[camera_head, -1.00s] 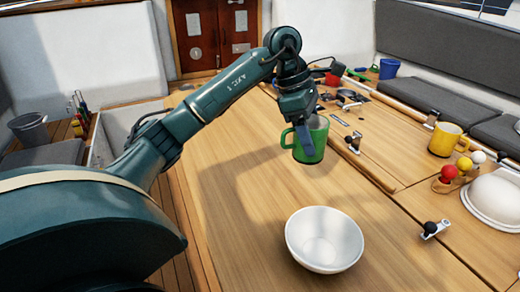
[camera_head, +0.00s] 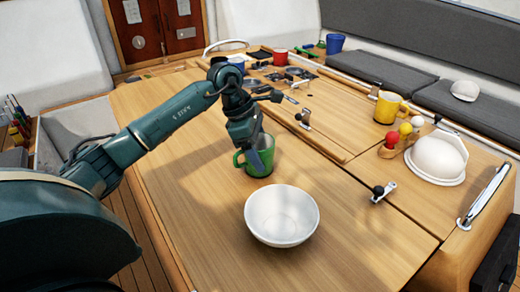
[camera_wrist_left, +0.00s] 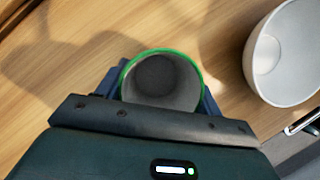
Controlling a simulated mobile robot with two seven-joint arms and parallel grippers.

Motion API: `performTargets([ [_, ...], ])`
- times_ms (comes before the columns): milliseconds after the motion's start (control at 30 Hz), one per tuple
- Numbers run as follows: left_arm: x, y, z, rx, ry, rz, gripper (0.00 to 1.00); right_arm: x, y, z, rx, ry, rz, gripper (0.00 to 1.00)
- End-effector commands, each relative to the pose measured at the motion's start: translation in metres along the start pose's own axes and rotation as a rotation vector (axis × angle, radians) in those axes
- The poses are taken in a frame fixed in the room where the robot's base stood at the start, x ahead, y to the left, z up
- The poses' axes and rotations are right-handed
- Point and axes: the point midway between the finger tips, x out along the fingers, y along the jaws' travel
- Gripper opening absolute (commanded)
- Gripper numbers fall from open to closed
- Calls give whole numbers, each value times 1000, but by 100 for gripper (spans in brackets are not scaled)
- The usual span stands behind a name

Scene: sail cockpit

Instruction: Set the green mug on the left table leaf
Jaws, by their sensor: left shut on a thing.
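The green mug (camera_head: 262,160) is upright over the left table leaf (camera_head: 185,185), behind the white bowl. My left gripper (camera_head: 259,150) is shut on it from above, with its handle pointing left. In the left wrist view the green mug (camera_wrist_left: 162,82) sits between the two fingers, its grey inside empty. I cannot tell whether its base touches the wood. My right gripper is not in view.
A white bowl (camera_head: 282,215) stands just in front of the mug. Bare wood lies left of the mug.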

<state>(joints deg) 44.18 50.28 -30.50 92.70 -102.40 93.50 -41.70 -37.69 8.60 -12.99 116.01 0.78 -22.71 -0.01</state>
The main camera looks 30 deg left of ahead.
Motion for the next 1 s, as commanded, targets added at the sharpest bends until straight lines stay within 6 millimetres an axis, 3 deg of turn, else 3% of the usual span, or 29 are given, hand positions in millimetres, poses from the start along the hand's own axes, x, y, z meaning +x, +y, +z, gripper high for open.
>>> performTargets([
  [67,3,0,-1,0,0,0,41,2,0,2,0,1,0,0],
  [100,3,0,-1,0,0,0,67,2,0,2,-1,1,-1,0],
  [367,2,0,-1,0,0,-1,88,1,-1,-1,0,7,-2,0],
  [733,-7,0,0,0,0,2,88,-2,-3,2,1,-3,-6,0],
  [1000,-62,1,0,0,0,6,88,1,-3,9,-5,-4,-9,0],
])
